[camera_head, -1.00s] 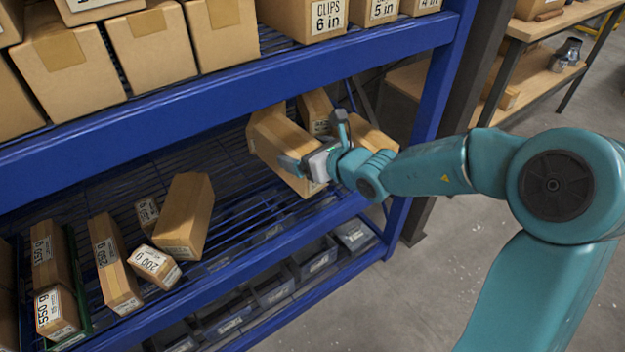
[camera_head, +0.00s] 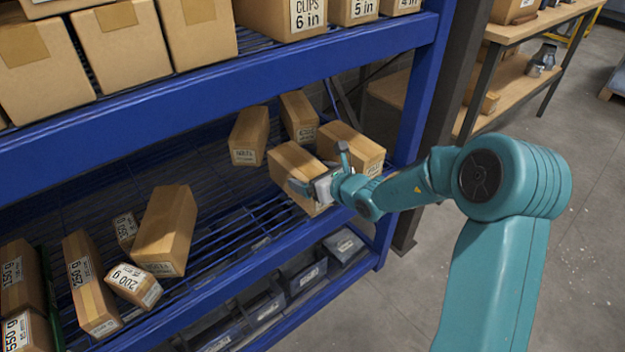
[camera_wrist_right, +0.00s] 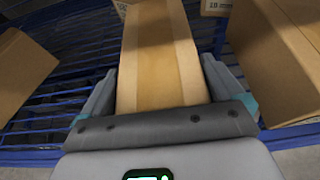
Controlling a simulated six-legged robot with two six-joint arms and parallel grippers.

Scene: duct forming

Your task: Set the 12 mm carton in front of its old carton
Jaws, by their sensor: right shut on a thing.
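My right gripper (camera_head: 320,172) is shut on a long brown carton (camera_head: 294,167) at the front right of the middle shelf. The wrist view shows the same carton (camera_wrist_right: 156,55) lengthwise between both fingers (camera_wrist_right: 159,88). Its label is hidden, so I cannot read its size, nor tell whether it touches the shelf. Behind it to the left is a labelled carton (camera_head: 249,132). Another labelled carton (camera_head: 298,113) lies farther back, and a third (camera_head: 353,147) lies close on the right. Their labels are too small to read in the head view. My left gripper is not in view.
The blue shelf frame (camera_head: 230,88) has an upper beam above my gripper and an upright (camera_head: 428,90) to the right. A tall carton (camera_head: 166,230) and several gram-labelled cartons, one reading 200 g (camera_head: 133,284), lie left. Bare slats (camera_head: 225,215) lie between the groups.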

